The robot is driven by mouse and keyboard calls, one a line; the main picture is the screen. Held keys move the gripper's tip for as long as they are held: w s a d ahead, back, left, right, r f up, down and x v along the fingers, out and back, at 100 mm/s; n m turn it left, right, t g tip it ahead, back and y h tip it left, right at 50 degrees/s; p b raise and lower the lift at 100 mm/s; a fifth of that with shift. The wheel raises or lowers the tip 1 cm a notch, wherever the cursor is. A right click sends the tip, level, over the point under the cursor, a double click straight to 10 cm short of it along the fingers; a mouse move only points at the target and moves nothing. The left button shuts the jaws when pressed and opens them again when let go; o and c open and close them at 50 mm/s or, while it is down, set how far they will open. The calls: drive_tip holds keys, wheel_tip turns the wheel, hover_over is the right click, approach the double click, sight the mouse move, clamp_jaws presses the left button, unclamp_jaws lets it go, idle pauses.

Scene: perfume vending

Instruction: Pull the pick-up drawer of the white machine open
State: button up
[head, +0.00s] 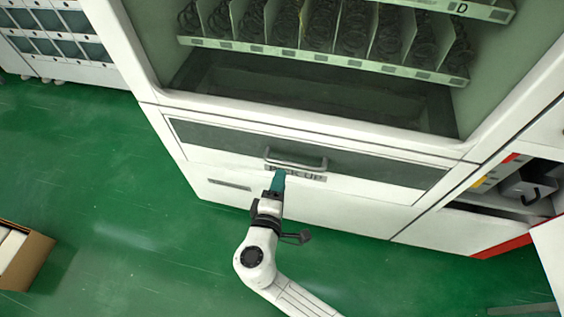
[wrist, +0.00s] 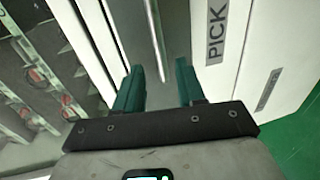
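The white machine (head: 300,212) has a pick-up drawer with a long dark front panel (head: 390,179); it looks shut, flush with the machine's face. A grey bar handle (head: 310,166) sits at its middle, above a "PICK UP" label (head: 318,178). My gripper (head: 279,173) is at the label, just below the handle's left part. In the wrist view, its two teal fingers (wrist: 158,75) are apart with nothing held. The handle (wrist: 155,35) runs lengthwise ahead, its near end showing between the fingers. I cannot tell whether they touch it. The label (wrist: 216,35) lies right of them.
Above the drawer is an open bay (head: 310,88) under shelves of spiral coils. An open compartment (head: 520,188) with a red-edged base stands at right. A cardboard box (head: 35,262) lies at lower left. The green floor (head: 120,190) before the machine is clear.

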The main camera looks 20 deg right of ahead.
sight(287, 162)
drive_tip(key=x, duration=0.8)
drive_tip(key=shift+d+b, duration=0.1)
drive_tip(key=shift+b, duration=0.2)
drive_tip(key=shift+c, duration=0.5)
clamp_jaws()
